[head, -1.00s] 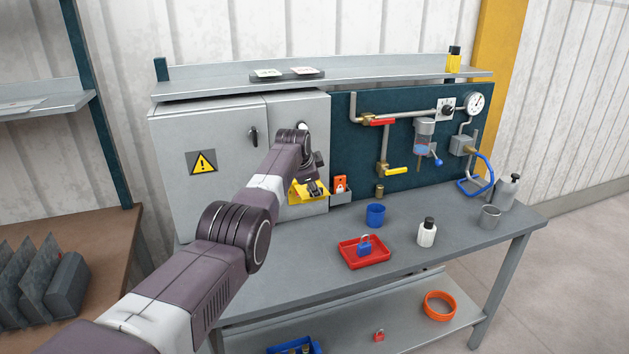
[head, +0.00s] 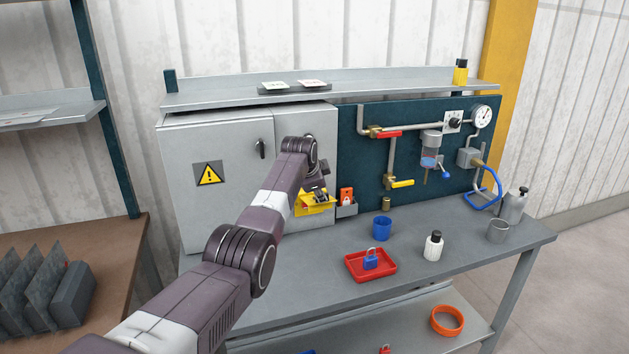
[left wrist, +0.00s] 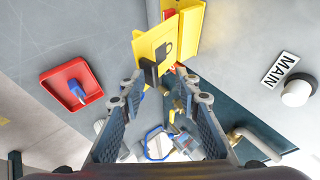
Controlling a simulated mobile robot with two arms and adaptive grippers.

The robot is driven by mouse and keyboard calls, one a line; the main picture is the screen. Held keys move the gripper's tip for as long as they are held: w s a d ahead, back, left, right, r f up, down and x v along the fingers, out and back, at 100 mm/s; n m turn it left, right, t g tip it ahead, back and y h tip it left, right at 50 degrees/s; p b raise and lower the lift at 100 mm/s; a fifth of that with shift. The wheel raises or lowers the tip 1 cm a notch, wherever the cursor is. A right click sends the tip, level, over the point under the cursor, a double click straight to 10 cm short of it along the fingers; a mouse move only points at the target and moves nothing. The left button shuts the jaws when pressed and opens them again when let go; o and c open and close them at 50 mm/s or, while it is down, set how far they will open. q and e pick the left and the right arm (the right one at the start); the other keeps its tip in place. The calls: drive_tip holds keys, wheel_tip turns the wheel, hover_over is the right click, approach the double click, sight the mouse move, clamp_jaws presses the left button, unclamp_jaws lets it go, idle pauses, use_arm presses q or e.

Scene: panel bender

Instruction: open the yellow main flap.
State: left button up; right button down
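The yellow main flap (head: 314,207) is low on the right grey cabinet door, partly hidden by my left gripper (head: 319,193). In the left wrist view the flap (left wrist: 153,42) is a yellow plate with a dark padlock-like mark, angled against a yellow upright piece (left wrist: 188,30). A black tab (left wrist: 150,72) sits at its lower edge. My left gripper (left wrist: 163,88) is open, its fingers apart, with the tab close to the left fingertip; I cannot tell whether they touch. A "MAIN" label (left wrist: 283,67) and a white knob (left wrist: 298,92) are to the right. My right gripper is not in view.
A red tray (head: 370,266) with a blue padlock (head: 371,258), a blue cup (head: 382,228) and a white bottle (head: 433,246) stand on the bench. An orange tag holder (head: 346,206) is just right of the flap. A pipe panel (head: 360,150) is farther right.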

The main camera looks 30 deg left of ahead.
use_arm(q)
drive_tip(key=shift+s+a, duration=0.3)
drive_tip(key=shift+s, duration=0.15)
drive_tip(key=d+v, duration=0.1)
drive_tip(key=v, duration=0.9)
drive_tip(key=shift+r, duration=0.2)
drive_tip(key=shift+c, duration=0.6)
